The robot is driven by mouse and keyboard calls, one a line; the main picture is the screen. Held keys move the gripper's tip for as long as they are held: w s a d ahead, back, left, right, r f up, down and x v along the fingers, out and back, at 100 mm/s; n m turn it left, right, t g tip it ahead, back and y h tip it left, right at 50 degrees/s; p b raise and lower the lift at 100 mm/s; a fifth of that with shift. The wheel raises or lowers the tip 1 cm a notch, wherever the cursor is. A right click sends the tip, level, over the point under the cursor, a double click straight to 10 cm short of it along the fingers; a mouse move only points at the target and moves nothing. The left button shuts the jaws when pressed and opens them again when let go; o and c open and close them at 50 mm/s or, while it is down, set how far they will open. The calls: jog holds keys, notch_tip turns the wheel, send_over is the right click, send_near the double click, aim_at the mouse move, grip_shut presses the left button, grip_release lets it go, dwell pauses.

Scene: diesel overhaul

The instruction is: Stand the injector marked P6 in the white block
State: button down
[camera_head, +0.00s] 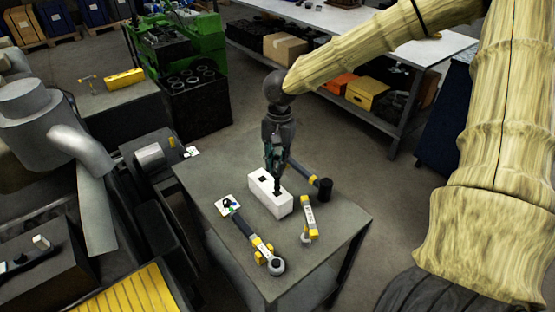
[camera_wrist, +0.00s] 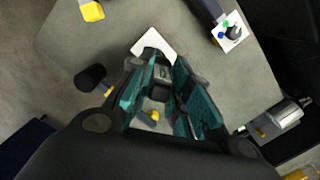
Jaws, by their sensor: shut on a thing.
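My gripper (camera_head: 277,168) is above the white block (camera_head: 266,199) in the head view, pointing down. It is shut on a dark injector (camera_head: 277,188), whose lower end shows below the fingers at the block's right part; I cannot tell whether it is inside a hole or just over the block. In the wrist view the injector (camera_wrist: 160,82) sits between the teal fingers of my gripper (camera_wrist: 162,88), with a small pale marking too small to read. The white block (camera_wrist: 153,42) shows beyond it, partly hidden. A dark square opening shows on the block's left part in the head view.
On the grey table (camera_head: 335,222) lie a torque wrench (camera_head: 262,246), a yellow-labelled tool (camera_head: 309,217), a black-headed mallet (camera_head: 324,187) and a white card (camera_head: 228,205) with small coloured parts. An engine (camera_head: 60,150) stands at the left. The table's front right is clear.

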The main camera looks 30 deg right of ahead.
aim_at(279, 157)
jog(key=shift+f+b, duration=0.6)
jog(key=shift+f, duration=2.85)
jog(key=shift+f, duration=0.35)
jog(key=shift+f, duration=0.6)
jog(key=c, duration=1.2)
grip_release()
jog(key=shift+c, duration=0.2)
jog(key=r, duration=0.8)
jog(key=w+d+r, duration=0.1)
jog(key=r, duration=0.3)
jog(key=shift+d, duration=0.1)
jog(key=shift+f, duration=0.1)
